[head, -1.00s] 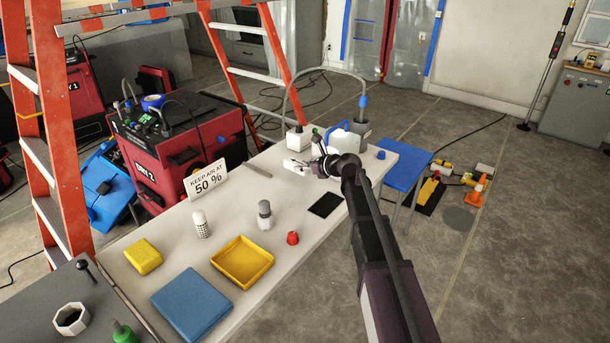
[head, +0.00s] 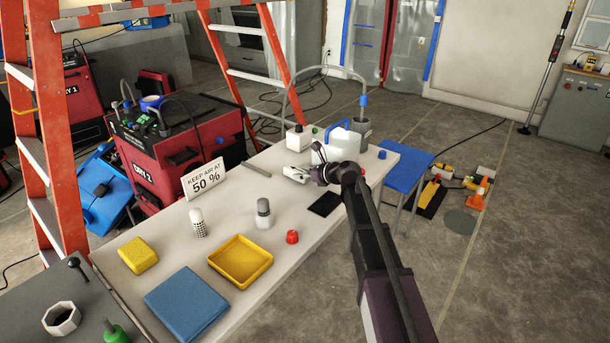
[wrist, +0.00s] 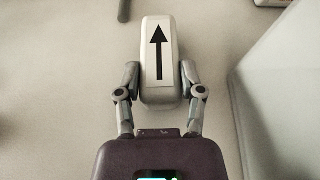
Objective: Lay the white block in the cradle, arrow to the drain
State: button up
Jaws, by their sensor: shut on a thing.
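The white block (wrist: 158,92) is between the two fingers of my gripper (wrist: 160,76) in the wrist view. Its black arrow points up the picture, away from my palm. The block lies above or on the pale table top; I cannot tell if it touches. In the head view my gripper (head: 308,173) is low over the far part of the white table (head: 250,190), and the block shows only as a small pale shape at its tip. I cannot make out a cradle for certain. A grey round plate (head: 461,222) lies on the floor; I cannot tell if it is the drain.
A white jug with a blue handle (head: 342,146) stands close behind my gripper. A small white box (head: 298,138) and a grey hose pot (head: 363,128) are beyond. A black pad (head: 325,204) lies nearer.

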jog(key=shift+f, duration=0.15)
jog(key=o, duration=1.2)
jog(key=shift+r, duration=0.2)
jog(key=shift+s+d+r, duration=0.1)
jog(key=shift+s+d, duration=0.1)
jog(key=p+v, duration=0.4)
jog(key=v, duration=0.6)
jog(key=shift+s+d+r, duration=0.15)
jog(key=shift+d+r, duration=0.05)
jog(key=shift+s+d+r+p, duration=0.1)
jog(key=shift+s+d+p, duration=0.15)
jog(key=shift+d+p, duration=0.1)
